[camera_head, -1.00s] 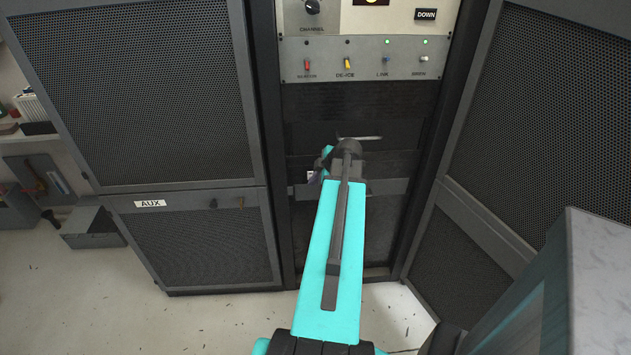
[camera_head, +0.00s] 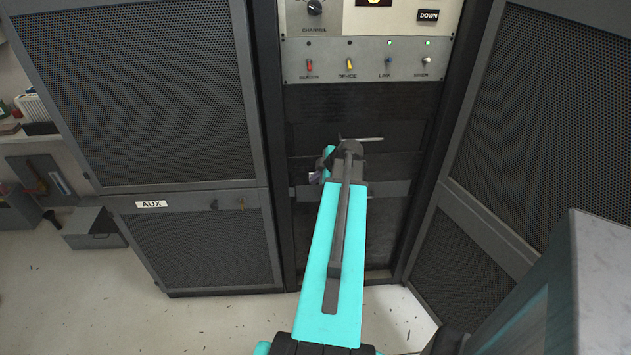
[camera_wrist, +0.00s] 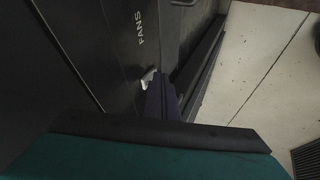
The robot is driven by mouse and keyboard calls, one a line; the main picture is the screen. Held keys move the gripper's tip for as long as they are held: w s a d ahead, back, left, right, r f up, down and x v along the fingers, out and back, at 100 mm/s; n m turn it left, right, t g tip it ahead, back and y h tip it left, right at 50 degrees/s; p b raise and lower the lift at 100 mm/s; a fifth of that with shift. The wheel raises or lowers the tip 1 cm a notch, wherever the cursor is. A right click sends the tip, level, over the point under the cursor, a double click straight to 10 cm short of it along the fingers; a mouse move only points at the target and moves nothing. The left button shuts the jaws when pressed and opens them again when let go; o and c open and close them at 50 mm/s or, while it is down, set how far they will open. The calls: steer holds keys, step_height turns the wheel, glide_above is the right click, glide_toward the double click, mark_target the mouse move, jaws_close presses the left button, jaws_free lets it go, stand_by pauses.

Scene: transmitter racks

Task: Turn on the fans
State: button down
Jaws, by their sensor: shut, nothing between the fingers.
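The label FANS (camera_wrist: 141,30) shows in the wrist view on a dark panel, its letters turned sideways. Below it a small pale metal switch lever (camera_wrist: 147,79) sticks out of the panel. My gripper (camera_wrist: 159,82) is shut, with its dark purple fingers right beside the lever. I cannot tell whether they touch it. In the head view my arm hides most of the lower rack, and only a small purple part of my gripper (camera_head: 317,177) shows left of the arm. The FANS label cannot be read there.
Above the arm is a grey panel (camera_head: 365,62) with several toggles and two green lamps lit. Mesh cabinets flank the rack, the left one marked AUX (camera_head: 151,204). A grey box (camera_head: 92,230) stands on the floor at left. Pale floor is open in front.

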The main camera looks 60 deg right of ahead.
steer(key=shift+d+f+t+h+b, duration=0.25)
steer(key=shift+t+h+b, duration=0.25)
steer(key=shift+b, duration=2.35)
steer(key=shift+w+r, duration=0.1)
steer(key=shift+r, duration=0.05)
